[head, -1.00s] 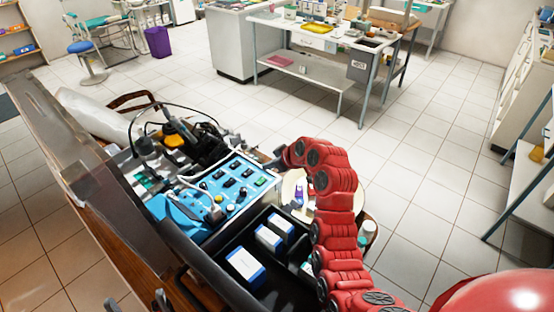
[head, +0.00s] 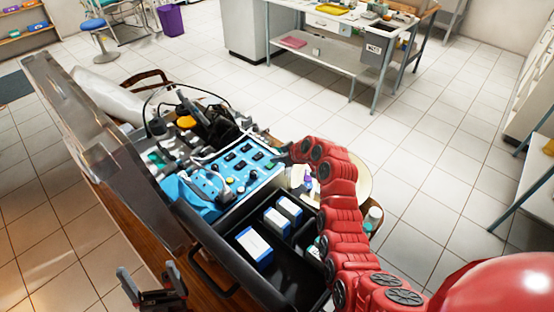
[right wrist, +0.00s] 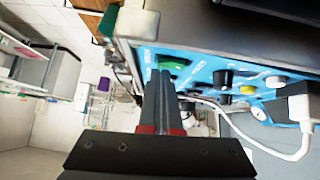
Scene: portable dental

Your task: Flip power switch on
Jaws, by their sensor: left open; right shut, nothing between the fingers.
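The blue control panel (head: 222,178) sits in an open black case, with black switches and knobs on it. It also shows in the right wrist view (right wrist: 205,72). There, a green rocker switch (right wrist: 175,61) lies near the panel's edge. My right gripper (right wrist: 166,76) is shut and empty, its fingertips just beside the green switch; I cannot tell whether they touch it. My left gripper (head: 147,271) is open and empty at the bottom left.
The case's raised lid (head: 100,150) stands to the left of the panel. A black drawer with blue-and-white boxes (head: 254,246) is in front. A white bottle (head: 373,217) stands right.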

